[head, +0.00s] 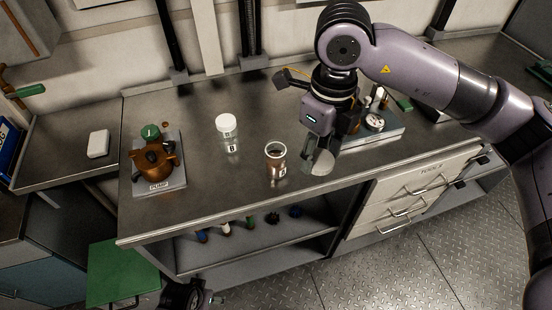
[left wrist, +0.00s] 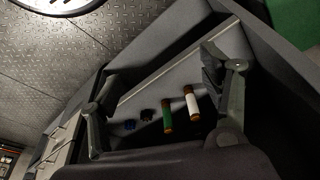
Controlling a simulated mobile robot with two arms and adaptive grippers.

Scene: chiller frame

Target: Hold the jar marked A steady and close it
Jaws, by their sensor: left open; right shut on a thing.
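My right gripper (head: 319,152) is just right of the open jar, pointing down and shut on a pale, round thing (head: 322,162) that looks like a lid, partly hidden by the fingers. My left gripper (head: 203,298) is low in front of the counter; in the left wrist view (left wrist: 158,68) its fingers are apart with nothing between them.
A pump (head: 153,165) stands at the counter's left. A grey tray (head: 385,133) with small items is behind my right gripper. The open shelf below holds several vials and caps, including a green vial (left wrist: 167,116). A white block (head: 98,144) lies on the side counter.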

